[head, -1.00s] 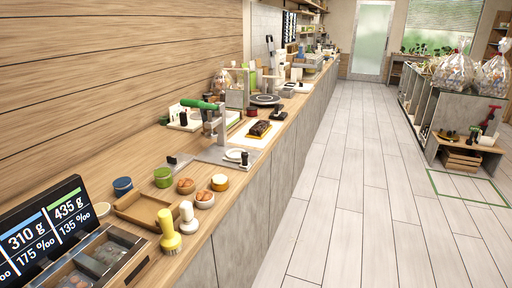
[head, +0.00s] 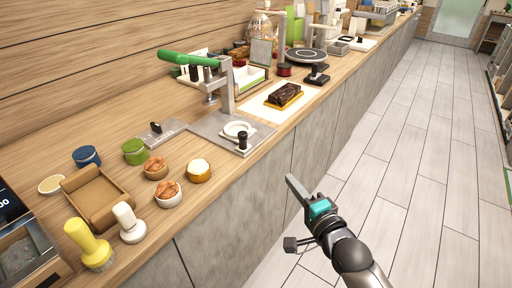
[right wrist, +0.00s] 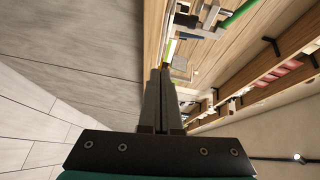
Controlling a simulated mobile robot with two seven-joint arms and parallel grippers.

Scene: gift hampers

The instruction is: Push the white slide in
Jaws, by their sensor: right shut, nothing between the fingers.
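The white slide, a round white piece (head: 238,129) beside a black knob (head: 242,141), sits on a grey metal base plate (head: 207,131) on the counter. The press with a green handle (head: 188,60) stands upright on the same plate, just behind the slide. My right gripper (head: 289,180) is shut and empty, over the floor in front of the counter, apart from the slide and to its right. In the right wrist view its fingers (right wrist: 159,72) are together, pointing along the counter edge. My left gripper is not in view.
The floor (head: 400,170) in front is clear.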

